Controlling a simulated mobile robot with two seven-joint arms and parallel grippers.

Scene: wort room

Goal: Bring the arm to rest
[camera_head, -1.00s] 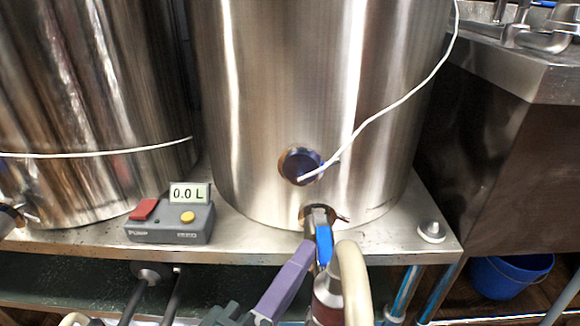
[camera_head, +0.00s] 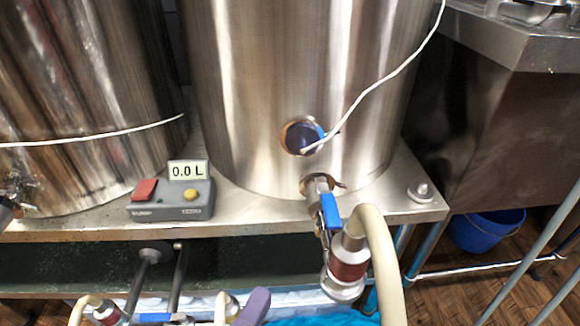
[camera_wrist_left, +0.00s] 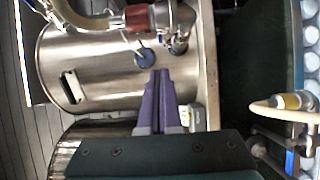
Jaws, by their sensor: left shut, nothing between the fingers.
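My left gripper shows in the head view as a purple fingertip (camera_head: 256,303) at the bottom edge, below the shelf and apart from the valve. In the left wrist view its two purple fingers (camera_wrist_left: 161,75) lie together, shut and empty. The steel kettle (camera_head: 260,90) stands on the shelf. Its outlet valve has a blue handle (camera_head: 330,212), with a hose coupling (camera_head: 348,262) and a cream hose (camera_head: 385,260) below it. My right gripper is not in view.
A grey pump box (camera_head: 172,205) reading 0.0 L sits on the steel shelf (camera_head: 105,226), between two vessels. More hose fittings (camera_head: 108,312) are at the bottom left. A blue bucket (camera_head: 485,230) stands on the floor at right. A white cable (camera_head: 390,78) crosses the kettle.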

